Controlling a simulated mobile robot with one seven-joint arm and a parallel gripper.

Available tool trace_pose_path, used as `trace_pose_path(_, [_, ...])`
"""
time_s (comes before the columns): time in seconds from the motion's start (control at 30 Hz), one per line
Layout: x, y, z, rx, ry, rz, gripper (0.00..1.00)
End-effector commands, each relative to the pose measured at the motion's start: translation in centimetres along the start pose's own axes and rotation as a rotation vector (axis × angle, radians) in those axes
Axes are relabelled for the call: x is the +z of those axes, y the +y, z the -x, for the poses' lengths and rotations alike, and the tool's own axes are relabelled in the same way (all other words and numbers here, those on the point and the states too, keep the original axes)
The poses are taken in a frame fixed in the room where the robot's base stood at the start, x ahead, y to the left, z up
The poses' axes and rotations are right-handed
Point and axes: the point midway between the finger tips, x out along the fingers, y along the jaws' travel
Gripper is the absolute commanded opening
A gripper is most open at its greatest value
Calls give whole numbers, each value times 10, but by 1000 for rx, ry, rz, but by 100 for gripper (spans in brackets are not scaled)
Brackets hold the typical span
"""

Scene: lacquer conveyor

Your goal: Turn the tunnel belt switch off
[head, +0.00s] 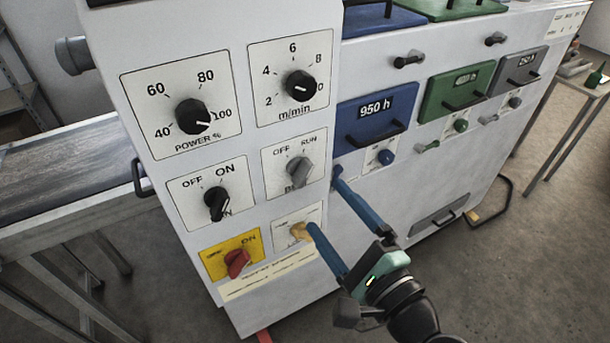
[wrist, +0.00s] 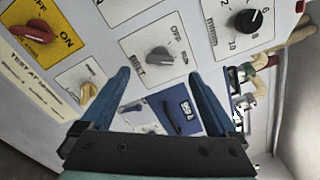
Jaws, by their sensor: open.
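The belt switch (head: 299,171) is a grey rotary knob on a white plate marked OFF and RUN, on the machine's slanted panel. Its pointer seems to lean up and right, toward RUN. In the wrist view the grey knob (wrist: 159,58) lies ahead, between the lines of the two fingers. My gripper (head: 325,200) is open with long blue fingers, empty, in front of the lower right of the panel. In the wrist view my gripper (wrist: 159,73) spreads its fingers widely. In the head view the left fingertip overlaps the yellow knob; contact cannot be told.
Close around are the yellow knob (head: 299,231), a black OFF/ON knob (head: 216,204), a red knob (head: 238,262) on a yellow plate, and two upper dials, POWER (head: 192,116) and m/min (head: 301,85). A blue handled box (head: 376,118) stands out at the right.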

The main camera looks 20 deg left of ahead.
Motion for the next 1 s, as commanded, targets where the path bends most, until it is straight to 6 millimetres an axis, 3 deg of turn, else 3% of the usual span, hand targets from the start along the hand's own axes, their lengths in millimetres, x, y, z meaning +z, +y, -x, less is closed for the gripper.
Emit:
trace_pose_path(0.2, [2, -2, -47, 2, -2, 3, 94])
trace_pose_path(0.4, [1, -1, -74, 1, 0, 3, 94])
trace_pose_path(0.83, [0, 0, -84, 0, 3, 5, 94])
trace_pose_path(1.0, [0, 0, -84, 0, 3, 5, 64])
